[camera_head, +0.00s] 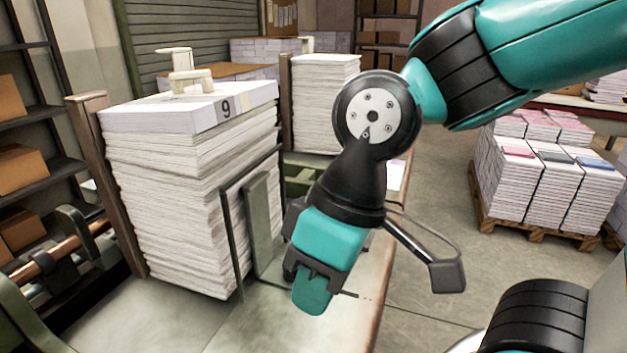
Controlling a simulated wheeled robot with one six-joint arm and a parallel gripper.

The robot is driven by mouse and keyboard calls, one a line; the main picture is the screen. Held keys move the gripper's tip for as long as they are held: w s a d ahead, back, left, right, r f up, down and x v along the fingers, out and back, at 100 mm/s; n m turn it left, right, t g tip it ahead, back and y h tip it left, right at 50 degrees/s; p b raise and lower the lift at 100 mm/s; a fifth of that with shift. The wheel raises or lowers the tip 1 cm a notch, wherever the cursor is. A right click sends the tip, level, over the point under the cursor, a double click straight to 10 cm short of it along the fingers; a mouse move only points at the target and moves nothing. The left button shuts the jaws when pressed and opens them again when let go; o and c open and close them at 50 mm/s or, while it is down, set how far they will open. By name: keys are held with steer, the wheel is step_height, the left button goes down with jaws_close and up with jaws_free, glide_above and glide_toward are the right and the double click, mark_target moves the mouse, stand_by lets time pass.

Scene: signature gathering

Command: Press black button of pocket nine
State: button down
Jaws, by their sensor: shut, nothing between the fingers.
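Pocket nine holds a tall stack of white paper sheets (175,200). A white block of sheets marked with a black 9 (190,108) lies on top of it. A greenish metal plate and a thin dark frame (262,220) stand upright at the stack's right front. My gripper (312,296) points down in front of the pocket, to the right of this frame, above the metal bed (250,325). It is shut, with nothing seen in it. I cannot make out a black button; my gripper and wrist cover part of the pocket's front.
Another paper stack (325,100) stands behind, right of pocket nine. A cream fitting (187,72) rises above the numbered block. A pallet (540,226) with bundled paper stands on the floor at right. Shelves with boxes (20,155) line the left. Open floor lies right of the bed.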

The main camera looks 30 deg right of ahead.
steer(key=shift+r, duration=0.1)
steer(key=w+d+r+m+t+p, duration=0.25)
steer(key=w+p, duration=0.35)
steer(key=w, duration=0.3)
steer(key=w+d+r+m+t+p, duration=0.1)
steer(key=w+d+r+m+p, duration=0.25)
steer(key=w+p, duration=0.4)
steer(key=w+d+f+m+t+h+p, duration=0.1)
steer(key=w+d+f+m+t+p, duration=0.1)
steer(key=w+d, duration=0.7)
steer(key=w+d+f+m+t+h+p, duration=0.1)
steer(key=w+d+m, duration=0.4)
steer(key=w+d, duration=0.5)
steer(key=shift+w+d+f+t+p, duration=0.25)
steer(key=shift+d+f+t+p, duration=0.25)
steer(key=shift+d+t+p, duration=0.55)
steer(key=shift+f, duration=0.1)
steer(key=shift+f+b, duration=3.05)
steer(key=shift+f, duration=1.25)
